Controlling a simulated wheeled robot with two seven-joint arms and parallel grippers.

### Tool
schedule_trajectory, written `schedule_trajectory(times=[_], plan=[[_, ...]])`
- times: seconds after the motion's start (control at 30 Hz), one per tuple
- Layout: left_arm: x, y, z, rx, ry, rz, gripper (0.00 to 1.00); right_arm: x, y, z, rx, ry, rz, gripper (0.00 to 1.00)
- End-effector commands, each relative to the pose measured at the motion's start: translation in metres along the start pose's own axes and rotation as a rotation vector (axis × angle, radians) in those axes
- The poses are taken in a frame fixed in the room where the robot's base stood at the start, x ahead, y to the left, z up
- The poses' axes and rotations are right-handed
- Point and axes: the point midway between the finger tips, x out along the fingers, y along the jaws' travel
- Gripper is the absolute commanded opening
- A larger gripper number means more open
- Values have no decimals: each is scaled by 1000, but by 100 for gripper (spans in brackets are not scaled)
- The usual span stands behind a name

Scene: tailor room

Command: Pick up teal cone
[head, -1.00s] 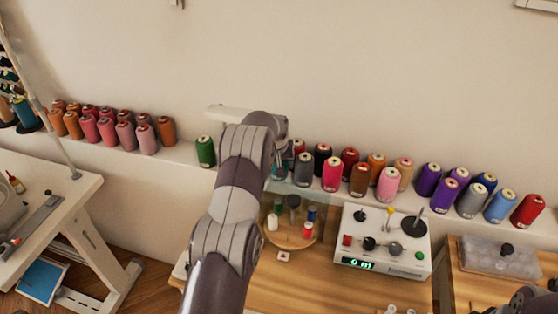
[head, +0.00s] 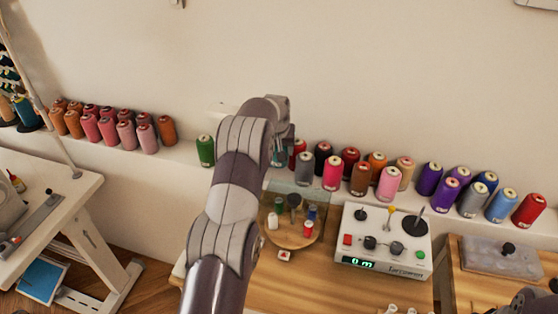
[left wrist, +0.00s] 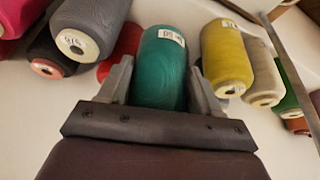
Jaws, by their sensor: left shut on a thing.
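The teal cone (left wrist: 160,60) sits between the two fingers of my left gripper (left wrist: 161,66) in the left wrist view. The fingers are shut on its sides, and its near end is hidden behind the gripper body. In the head view only a teal sliver (head: 279,152) shows beside my left gripper (head: 284,142), over the wall shelf; my arm hides the rest. I cannot tell whether the cone is clear of the shelf. A dark piece of my right arm shows at the bottom right corner of the head view; its gripper is not visible.
A green cone (head: 205,151) stands left of my arm and a red cone (head: 298,150) right of it. Yellow (left wrist: 228,58) and grey (left wrist: 88,28) cones flank the teal one. Below are a round wooden spool stand (head: 292,238) and a control box (head: 386,243).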

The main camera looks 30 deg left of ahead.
Motion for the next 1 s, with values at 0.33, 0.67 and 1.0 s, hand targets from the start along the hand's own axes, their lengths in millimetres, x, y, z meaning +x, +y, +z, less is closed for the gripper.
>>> schedule_trajectory(times=[0.33, 0.67, 1.0], plan=[[-114, 2, -47, 1, 2, 0, 28, -30, 0, -3, 0, -2, 0, 43], [-194, 4, -80, 0, 1, 0, 28, -118, 0, -14, 0, 0, 0, 43], [-210, 4, -87, 0, 0, 0, 28, -137, 0, -16, 0, 0, 0, 43]])
